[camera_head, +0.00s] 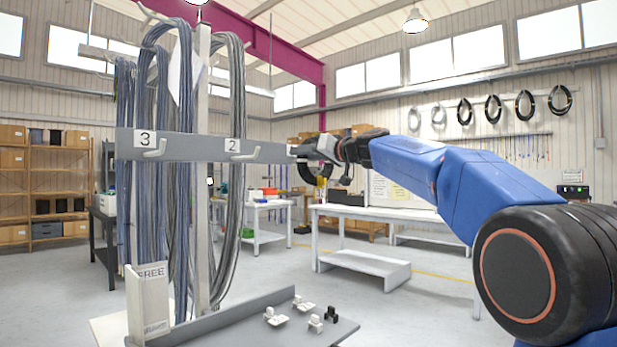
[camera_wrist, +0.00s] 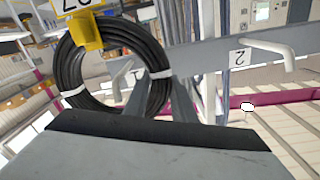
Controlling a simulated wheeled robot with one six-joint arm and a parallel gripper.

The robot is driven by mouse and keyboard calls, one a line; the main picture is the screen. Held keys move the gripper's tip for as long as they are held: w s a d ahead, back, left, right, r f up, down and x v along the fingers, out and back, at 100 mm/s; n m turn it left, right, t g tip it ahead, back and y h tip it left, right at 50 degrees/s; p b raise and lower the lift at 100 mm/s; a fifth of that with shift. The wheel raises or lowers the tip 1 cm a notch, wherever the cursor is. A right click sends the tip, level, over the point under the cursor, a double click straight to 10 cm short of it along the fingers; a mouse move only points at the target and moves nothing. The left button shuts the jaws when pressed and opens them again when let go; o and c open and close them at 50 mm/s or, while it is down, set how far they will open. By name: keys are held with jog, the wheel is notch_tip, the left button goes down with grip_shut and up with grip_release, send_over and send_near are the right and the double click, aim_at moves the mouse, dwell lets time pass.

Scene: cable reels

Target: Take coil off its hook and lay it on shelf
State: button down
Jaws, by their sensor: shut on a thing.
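A black coil (camera_head: 315,172) with white ties hangs at the right end of the grey hook rail (camera_head: 190,146). It also shows in the wrist view (camera_wrist: 69,70), where the picture is turned over, with a yellow tag (camera_wrist: 88,32) on it. My gripper (camera_head: 328,150) is at the coil's upper part, beside the rail's end. In the wrist view its fingers (camera_wrist: 157,98) close on the coil's bundle. A low white shelf (camera_head: 365,262) stands on the floor to the right.
Hooks marked 3 (camera_head: 155,150) and 2 (camera_head: 243,155) are on the rail. Blue and grey cable bundles (camera_head: 180,190) hang left behind it. A grey tray (camera_head: 245,325) with small white clips lies below.

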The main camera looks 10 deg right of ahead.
jog(key=shift+v, duration=2.1)
jog(key=v, duration=0.7)
jog(key=shift+s+d, duration=0.15)
jog(key=shift+s, duration=0.05)
jog(key=shift+r, duration=0.1)
jog(key=shift+s+d+g+h, duration=0.25)
jog(key=shift+g+h, duration=0.4)
jog(key=shift+g, duration=0.2)
jog(key=shift+s+d+g+h, duration=0.1)
jog(key=shift+s+g+h, duration=0.15)
jog(key=shift+g+h, duration=0.5)
jog(key=shift+s+d+g+h, duration=0.25)
jog(key=shift+g+h, duration=0.25)
jog(key=shift+g, duration=0.5)
